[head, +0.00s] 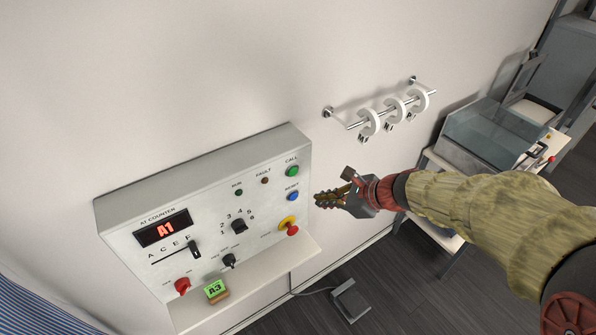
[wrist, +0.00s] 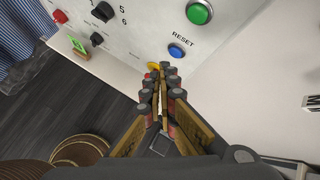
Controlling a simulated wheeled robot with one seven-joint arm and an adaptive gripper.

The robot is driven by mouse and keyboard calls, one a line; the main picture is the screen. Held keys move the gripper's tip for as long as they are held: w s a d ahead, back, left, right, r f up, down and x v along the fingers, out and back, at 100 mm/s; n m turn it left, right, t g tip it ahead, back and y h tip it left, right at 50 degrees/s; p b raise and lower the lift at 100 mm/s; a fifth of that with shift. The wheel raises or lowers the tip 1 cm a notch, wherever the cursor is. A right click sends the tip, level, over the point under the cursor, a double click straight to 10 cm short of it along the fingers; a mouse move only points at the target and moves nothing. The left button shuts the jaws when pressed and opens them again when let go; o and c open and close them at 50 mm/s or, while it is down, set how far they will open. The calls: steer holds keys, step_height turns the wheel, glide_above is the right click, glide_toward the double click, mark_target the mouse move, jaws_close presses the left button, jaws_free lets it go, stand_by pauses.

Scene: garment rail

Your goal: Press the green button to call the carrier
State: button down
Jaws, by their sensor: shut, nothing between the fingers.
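The green button (head: 292,171) sits at the upper right of the control panel (head: 190,160), under the word CALL. It also shows at the top of the wrist view (wrist: 199,12). My gripper (head: 318,200) is to the right of the panel in the head view, lower than the green button. Its fingers are shut and empty. In the wrist view the fingertips (wrist: 167,72) point toward the panel, below and left of the blue RESET button (wrist: 177,51). The fingers look apart from the green button.
Below the blue button is a red knob on a yellow base (head: 289,226). A red display (head: 164,229) reads A1. A green A3 block (head: 216,291) rests on the ledge. A wall rail (head: 390,108) with white rings is at the right. A foot pedal (head: 350,300) lies on the floor.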

mark_target(293, 172)
steer(key=w+a, duration=0.5)
steer(key=w, duration=0.2)
steer(key=shift+w+p, duration=0.2)
steer(key=shift+p, duration=0.2)
stand_by(1.6)
steer(key=shift+w+a, duration=0.2)
steer(key=shift+w, duration=0.1)
